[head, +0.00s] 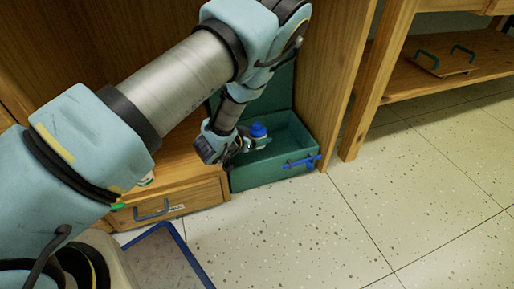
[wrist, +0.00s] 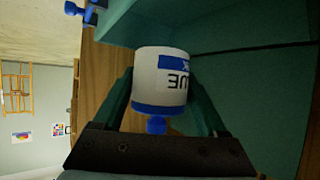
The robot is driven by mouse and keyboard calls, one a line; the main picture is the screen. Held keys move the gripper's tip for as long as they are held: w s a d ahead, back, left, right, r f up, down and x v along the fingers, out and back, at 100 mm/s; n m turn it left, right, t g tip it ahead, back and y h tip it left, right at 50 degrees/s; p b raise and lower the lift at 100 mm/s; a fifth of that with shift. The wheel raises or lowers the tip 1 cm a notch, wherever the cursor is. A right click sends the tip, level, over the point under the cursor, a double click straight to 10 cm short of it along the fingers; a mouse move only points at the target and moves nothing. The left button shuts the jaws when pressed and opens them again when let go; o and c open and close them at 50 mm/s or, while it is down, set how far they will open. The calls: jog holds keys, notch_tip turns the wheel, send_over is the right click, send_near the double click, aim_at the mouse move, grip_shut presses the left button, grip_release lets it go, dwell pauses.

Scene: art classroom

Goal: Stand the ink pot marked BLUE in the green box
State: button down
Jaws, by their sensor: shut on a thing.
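The green box (head: 255,179) is an open container low in the wooden unit. The pot is over or inside the left part of its opening. I cannot tell if it touches the box's floor.
A blue handle-like piece (head: 302,162) sits on the box's front. A wooden drawer (head: 165,207) with a grey handle is left of the box, and a wooden upright (head: 338,80) is close on its right. A blue-edged tray (head: 165,258) lies in front. The tiled floor at right is clear.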

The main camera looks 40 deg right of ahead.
jog(key=shift+f+b, duration=0.75)
jog(key=shift+f, duration=1.05)
jog(key=shift+f, duration=0.55)
grip_release()
